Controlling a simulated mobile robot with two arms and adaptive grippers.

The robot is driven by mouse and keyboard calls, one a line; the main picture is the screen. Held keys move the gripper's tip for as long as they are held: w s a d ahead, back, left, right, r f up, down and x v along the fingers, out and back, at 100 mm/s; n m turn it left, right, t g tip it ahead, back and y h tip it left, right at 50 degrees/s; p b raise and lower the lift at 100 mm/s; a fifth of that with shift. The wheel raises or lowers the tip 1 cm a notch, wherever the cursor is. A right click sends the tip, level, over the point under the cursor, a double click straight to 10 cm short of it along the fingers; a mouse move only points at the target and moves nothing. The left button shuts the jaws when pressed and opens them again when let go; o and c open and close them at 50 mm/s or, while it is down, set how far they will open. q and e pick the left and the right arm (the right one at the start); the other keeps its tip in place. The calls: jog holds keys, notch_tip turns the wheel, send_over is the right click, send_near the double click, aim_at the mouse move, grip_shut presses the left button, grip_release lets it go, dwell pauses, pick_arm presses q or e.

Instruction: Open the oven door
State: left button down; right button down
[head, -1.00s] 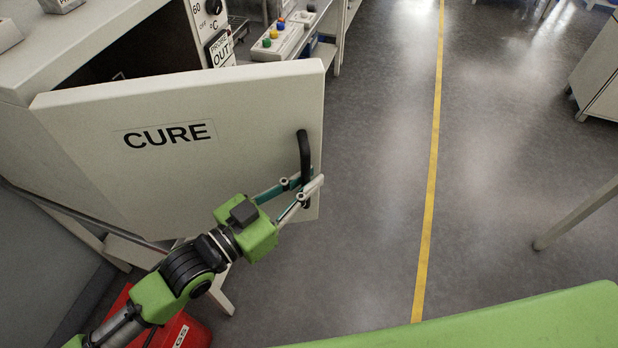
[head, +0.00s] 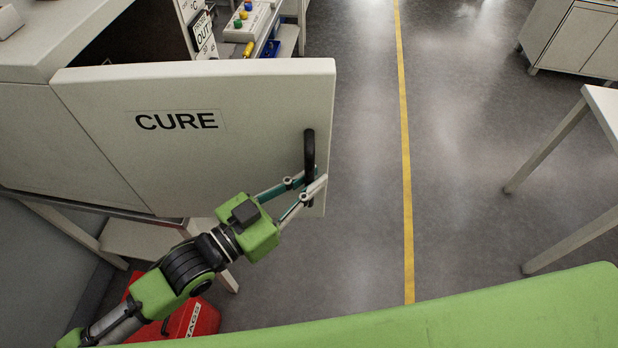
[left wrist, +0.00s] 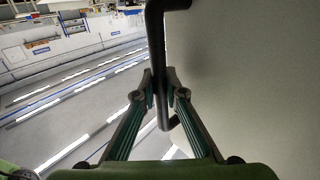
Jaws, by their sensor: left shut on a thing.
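The oven door (head: 200,150), pale and marked CURE, stands partly open, with a dark gap into the oven behind its top edge. Its black bar handle (head: 309,155) is upright near the door's right edge. My left gripper (head: 310,188) is shut on the lower part of the handle. In the left wrist view the fingers (left wrist: 161,92) close around the black handle (left wrist: 155,40), with the door's pale face (left wrist: 250,80) on the right. The right gripper does not show.
The oven body (head: 60,30) is at the upper left, on a stand. A red case (head: 195,318) lies on the floor below my left arm. A white table (head: 600,110) and a cabinet (head: 575,40) are at the right. Floor with a yellow line (head: 405,170) is clear right of the door.

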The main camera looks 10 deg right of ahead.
pick_arm(q)
jog(key=shift+r, duration=0.1)
jog(key=c, duration=2.1)
grip_release()
jog(key=shift+a, duration=0.1)
jog(key=v, duration=1.2)
